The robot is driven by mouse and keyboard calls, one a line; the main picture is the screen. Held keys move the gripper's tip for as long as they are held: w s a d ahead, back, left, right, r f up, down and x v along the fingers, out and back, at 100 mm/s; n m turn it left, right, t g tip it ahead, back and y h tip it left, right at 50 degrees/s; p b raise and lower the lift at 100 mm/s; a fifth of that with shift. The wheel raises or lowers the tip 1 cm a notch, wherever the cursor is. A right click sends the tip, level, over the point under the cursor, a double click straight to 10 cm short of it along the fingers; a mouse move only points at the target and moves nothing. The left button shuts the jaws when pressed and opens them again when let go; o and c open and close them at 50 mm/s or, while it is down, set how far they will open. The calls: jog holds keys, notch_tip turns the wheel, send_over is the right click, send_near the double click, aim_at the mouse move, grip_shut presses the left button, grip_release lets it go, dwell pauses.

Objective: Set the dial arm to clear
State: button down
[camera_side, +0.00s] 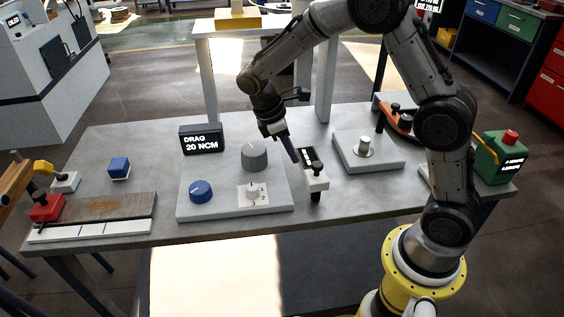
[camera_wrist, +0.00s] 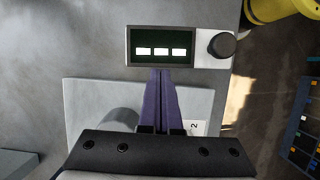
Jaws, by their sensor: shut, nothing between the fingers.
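A small unit with a dark green display (camera_side: 308,157) stands near the middle of the table, at the right edge of the grey control plate. A white block with a black knob (camera_side: 316,180) is at its near end. In the wrist view the display (camera_wrist: 163,35) shows three white bars, with the black knob (camera_wrist: 222,45) to its right. My gripper (camera_side: 296,160) points down beside the display, and its purple fingers are together and empty. In the wrist view the fingertips (camera_wrist: 161,72) lie at the display's lower edge; I cannot tell whether they touch it.
The control plate (camera_side: 225,208) carries a grey knob (camera_side: 254,155), a blue knob (camera_side: 201,191) and a numbered white selector (camera_side: 253,192). A "DRAG 20 NCM" sign (camera_side: 202,139) stands behind. Right are a plate with a post (camera_side: 364,147), an orange arm (camera_side: 392,117) and a green box (camera_side: 500,158).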

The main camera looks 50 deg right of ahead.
jog(key=shift+d+m, duration=0.25)
jog(key=shift+m, duration=0.05)
dwell(0.4)
jog(key=shift+w+a, duration=0.3)
jog(key=shift+a, duration=0.05)
jog(key=shift+w+a, duration=1.05)
jog(key=shift+a, duration=0.05)
jog(key=v, duration=1)
jog(key=shift+r, duration=0.1)
